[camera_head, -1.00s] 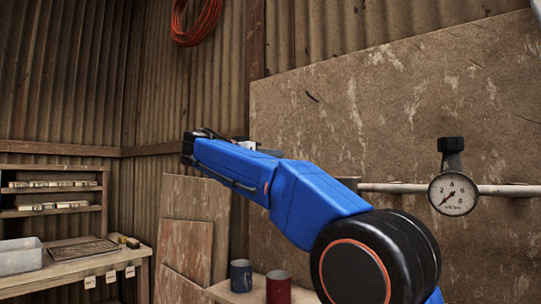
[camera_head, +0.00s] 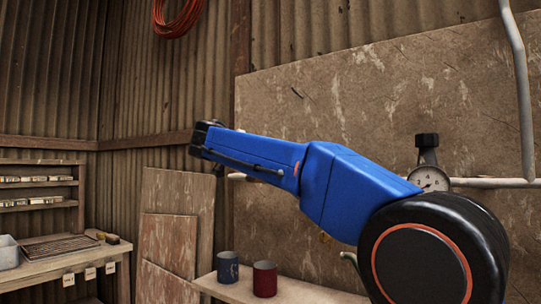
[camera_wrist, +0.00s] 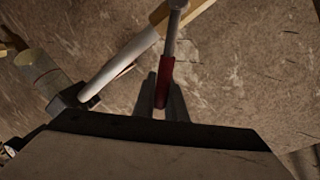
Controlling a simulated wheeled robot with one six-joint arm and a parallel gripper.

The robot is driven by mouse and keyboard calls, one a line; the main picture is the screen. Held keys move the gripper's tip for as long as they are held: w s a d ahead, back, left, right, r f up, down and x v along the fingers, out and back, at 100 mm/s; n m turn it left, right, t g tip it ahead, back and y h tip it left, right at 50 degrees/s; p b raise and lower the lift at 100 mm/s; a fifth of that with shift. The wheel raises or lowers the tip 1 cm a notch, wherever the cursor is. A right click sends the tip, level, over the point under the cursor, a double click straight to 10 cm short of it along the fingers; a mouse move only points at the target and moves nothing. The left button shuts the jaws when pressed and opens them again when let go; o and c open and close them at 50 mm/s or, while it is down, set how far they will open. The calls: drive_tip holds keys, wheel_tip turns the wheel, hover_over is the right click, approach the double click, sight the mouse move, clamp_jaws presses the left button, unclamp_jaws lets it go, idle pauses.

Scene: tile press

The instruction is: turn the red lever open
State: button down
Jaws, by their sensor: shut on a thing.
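The red lever (camera_wrist: 165,82) shows in the wrist view, a red sleeve on a grey metal rod that runs up to the top edge. My gripper (camera_wrist: 161,97) has its two grey fingers on either side of the red sleeve and is shut on it. The lower end of the sleeve lies between the fingers. In the head view my blue arm hides the lever and the fingers.
A pale pipe (camera_head: 490,183) runs along the stained wall board (camera_head: 300,115), with a round gauge (camera_head: 428,179) partly behind my arm. A blue cup (camera_head: 228,268) and a red cup (camera_head: 265,279) stand on a low shelf below. A bench (camera_head: 60,266) is at left.

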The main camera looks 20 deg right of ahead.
drive_tip(key=shift+s+d+f+m+y, duration=0.15)
drive_tip(key=shift+s+d+f+m, duration=0.1)
drive_tip(key=shift+f+m, duration=0.3)
drive_tip(key=shift+s+d+f+m+y, duration=0.15)
drive_tip(key=shift+s+f+m, duration=0.1)
drive_tip(key=shift+f+m, duration=0.25)
drive_tip(key=c, duration=1.8)
unclamp_jaws()
drive_tip(key=shift+a, duration=0.1)
